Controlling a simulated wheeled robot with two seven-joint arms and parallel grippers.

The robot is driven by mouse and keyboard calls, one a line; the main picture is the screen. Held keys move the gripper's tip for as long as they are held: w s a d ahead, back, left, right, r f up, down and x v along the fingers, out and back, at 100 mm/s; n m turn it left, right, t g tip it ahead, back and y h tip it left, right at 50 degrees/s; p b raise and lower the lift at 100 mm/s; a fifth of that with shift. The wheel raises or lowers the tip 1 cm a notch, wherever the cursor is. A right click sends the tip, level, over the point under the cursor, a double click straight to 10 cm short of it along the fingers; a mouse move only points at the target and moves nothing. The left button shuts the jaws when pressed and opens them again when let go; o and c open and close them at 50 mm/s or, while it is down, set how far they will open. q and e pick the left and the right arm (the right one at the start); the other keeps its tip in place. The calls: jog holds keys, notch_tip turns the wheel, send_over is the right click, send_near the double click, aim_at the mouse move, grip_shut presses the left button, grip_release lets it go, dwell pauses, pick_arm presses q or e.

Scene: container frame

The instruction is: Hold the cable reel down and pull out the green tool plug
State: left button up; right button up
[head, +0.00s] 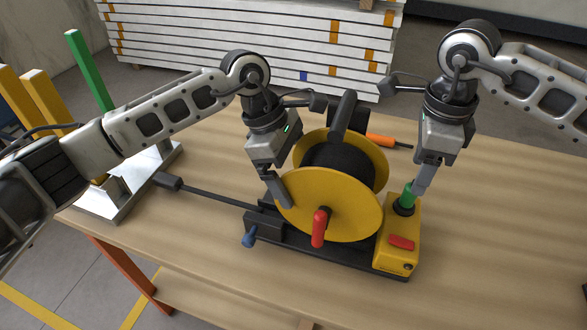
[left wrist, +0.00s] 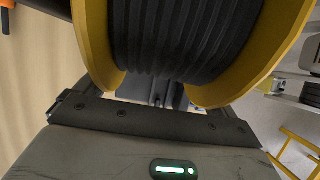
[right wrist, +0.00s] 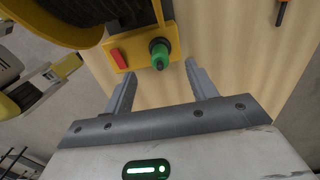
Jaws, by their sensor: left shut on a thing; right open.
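The cable reel (head: 340,205) has yellow flanges, a wound black cable and a red crank handle, and sits on a black base. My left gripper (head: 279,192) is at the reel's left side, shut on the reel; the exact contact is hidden. The left wrist view shows the black winding (left wrist: 185,40) between two flanges. The green tool plug (head: 407,196) stands upright in the yellow box (head: 400,235) at the base's right end. My right gripper (head: 418,185) is open beside the plug. In the right wrist view, the plug (right wrist: 160,52) lies between and just beyond the open fingertips.
A red button (head: 401,242) is on the yellow box. A blue knob (head: 249,240) and a black bar (head: 215,195) are at the base's left. An orange-handled tool (head: 385,141) lies behind the reel. A metal stand (head: 125,190) is at left. The table's right side is clear.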

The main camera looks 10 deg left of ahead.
aim_at(409, 196)
jog(key=shift+f, duration=4)
grip_shut()
jog(key=shift+r, duration=3.05)
